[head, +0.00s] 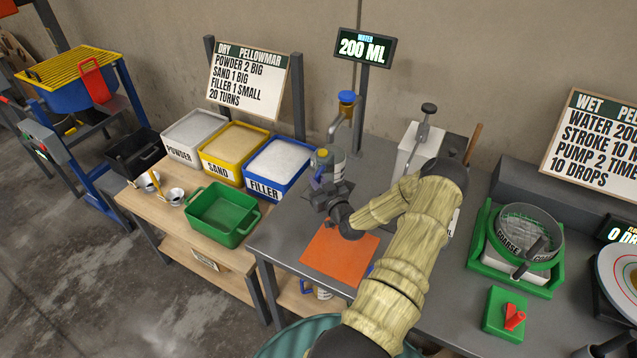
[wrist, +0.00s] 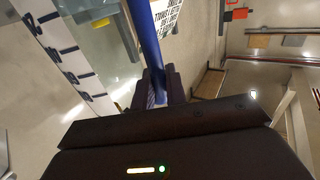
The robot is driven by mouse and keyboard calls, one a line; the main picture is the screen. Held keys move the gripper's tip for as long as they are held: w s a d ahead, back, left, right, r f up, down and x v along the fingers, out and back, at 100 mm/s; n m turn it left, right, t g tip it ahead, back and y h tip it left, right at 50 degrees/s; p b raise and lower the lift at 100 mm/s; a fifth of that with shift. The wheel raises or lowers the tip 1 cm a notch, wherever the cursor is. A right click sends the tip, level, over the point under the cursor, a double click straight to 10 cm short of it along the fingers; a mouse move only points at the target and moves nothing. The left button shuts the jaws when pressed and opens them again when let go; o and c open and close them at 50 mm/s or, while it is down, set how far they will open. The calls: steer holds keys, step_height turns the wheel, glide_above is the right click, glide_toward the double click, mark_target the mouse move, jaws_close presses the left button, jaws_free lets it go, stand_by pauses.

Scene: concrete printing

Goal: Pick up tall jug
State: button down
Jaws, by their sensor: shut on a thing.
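The tall jug (head: 337,168) is a pale grey vessel with a blue handle. It is in the head view below the water tap, partly hidden by my gripper. In the wrist view its pale wall with dark scale marks (wrist: 66,52) is at the left, and its blue handle (wrist: 145,40) runs down between my fingers. My gripper (head: 322,192) is shut on the handle, on the near left side of the jug. It also shows in the wrist view (wrist: 158,88). I cannot tell whether the jug's base touches the bench.
The water tap (head: 346,108) and its 200 ML display stand behind the jug. An orange mat (head: 340,254) lies in front on the grey bench. A filler bin (head: 279,165) and an empty green tub (head: 216,215) are left. Another blue-handled vessel (head: 323,293) is on the lower shelf.

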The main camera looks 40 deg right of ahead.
steer(key=shift+r, duration=0.55)
steer(key=s+a+b, duration=0.3)
steer(key=a, duration=0.5)
steer(key=s+a+r+b, duration=0.1)
steer(key=s+a+b, duration=0.2)
steer(key=a, duration=0.5)
steer(key=shift+s+a+r+b, duration=0.25)
steer(key=shift+s+a+b, duration=0.1)
steer(key=shift+s, duration=0.1)
